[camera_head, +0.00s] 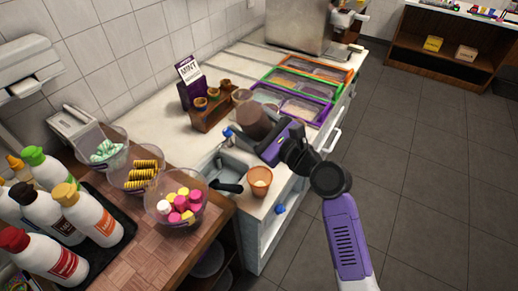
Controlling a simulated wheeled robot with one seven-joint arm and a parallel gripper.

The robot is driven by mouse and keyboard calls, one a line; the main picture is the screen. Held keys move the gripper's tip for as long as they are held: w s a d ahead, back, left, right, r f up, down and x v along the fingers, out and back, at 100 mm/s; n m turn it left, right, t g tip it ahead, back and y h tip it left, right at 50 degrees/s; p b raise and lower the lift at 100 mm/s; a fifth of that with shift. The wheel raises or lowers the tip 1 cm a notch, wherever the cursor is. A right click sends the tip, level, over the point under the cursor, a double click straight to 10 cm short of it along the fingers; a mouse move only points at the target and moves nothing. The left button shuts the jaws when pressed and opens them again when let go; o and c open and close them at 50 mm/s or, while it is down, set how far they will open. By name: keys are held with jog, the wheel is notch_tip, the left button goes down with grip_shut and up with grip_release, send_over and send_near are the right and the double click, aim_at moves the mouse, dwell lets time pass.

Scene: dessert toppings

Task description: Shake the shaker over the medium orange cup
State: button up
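The shaker (250,115) is a clear cylinder with brown contents. It is tilted, with its upper end toward the left, and appears held above the counter at the end of my arm. My gripper (266,141) is purple and black and appears shut on the shaker's lower part; its fingertips are mostly hidden. An orange cup (260,181) with pale contents stands upright at the counter's front edge, below and slightly left of the gripper in the picture. The shaker is apart from the cup and farther back, not directly above it in this view.
A wooden holder (211,118) with small cups stands behind the shaker, beside a purple MINT sign (190,82). Topping trays (303,108) lie to the right. A sink (225,172) is left of the cup. Candy bowls (177,207) and sauce bottles (90,215) crowd the left table.

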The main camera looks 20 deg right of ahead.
dwell(0.4)
notch_tip(320, 180, down, 8)
jog(key=b, duration=0.5)
jog(key=shift+r+b, duration=0.1)
jog(key=shift+b, duration=0.2)
dwell(0.3)
notch_tip(320, 180, up, 5)
jog(key=p, duration=0.5)
jog(key=shift+r+p, duration=0.15)
jog(key=shift+p, duration=0.2)
jog(key=shift+r, duration=1.35)
